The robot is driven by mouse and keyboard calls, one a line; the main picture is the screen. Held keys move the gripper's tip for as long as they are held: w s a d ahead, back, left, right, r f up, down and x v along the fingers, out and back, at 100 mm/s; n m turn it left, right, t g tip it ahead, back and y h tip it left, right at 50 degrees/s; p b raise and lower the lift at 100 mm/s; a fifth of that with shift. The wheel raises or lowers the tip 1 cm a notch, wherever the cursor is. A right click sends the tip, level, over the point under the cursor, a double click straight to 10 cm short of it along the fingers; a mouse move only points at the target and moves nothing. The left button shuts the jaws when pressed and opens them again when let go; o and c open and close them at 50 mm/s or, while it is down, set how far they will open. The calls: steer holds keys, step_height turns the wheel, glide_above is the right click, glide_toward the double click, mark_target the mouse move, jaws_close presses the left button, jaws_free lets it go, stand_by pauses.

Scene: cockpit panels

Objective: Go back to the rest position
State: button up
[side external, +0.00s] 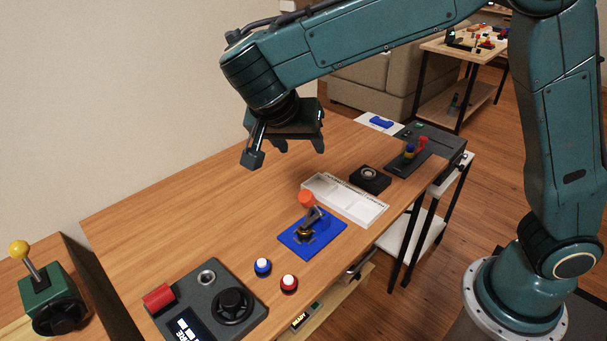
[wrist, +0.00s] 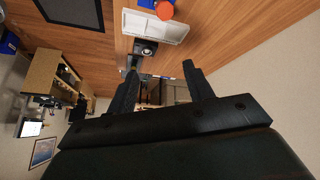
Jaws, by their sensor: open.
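My gripper (side external: 298,146) hangs in the air above the wooden table (side external: 180,210), toward its far left side in the side external view. Its fingers are apart, with nothing between them. In the wrist view my gripper (wrist: 158,82) shows two dark fingers spread with a gap. No panel or control is touched by it.
Below stand a blue base with an orange-topped lever (side external: 306,200), a white tray (side external: 362,206), a black box (side external: 370,179), blue (side external: 262,267) and red (side external: 289,283) buttons and a dark control panel (side external: 215,305). A green lever box (side external: 48,293) stands left. The table's back left is clear.

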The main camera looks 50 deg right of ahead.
steer(key=s+d+r+n+t+y, duration=0.2)
steer(key=s+d+r+n+y, duration=0.3)
steer(key=s+d, duration=0.5)
steer(key=s+d+n+t+y, duration=0.1)
steer(key=s+n, duration=0.5)
steer(key=s, duration=0.6)
steer(key=shift+s+d+f+n+t+y, duration=0.2)
steer(key=shift+s+n+t+y, duration=0.1)
steer(key=shift+n+t, duration=0.1)
steer(key=shift+w, duration=0.15)
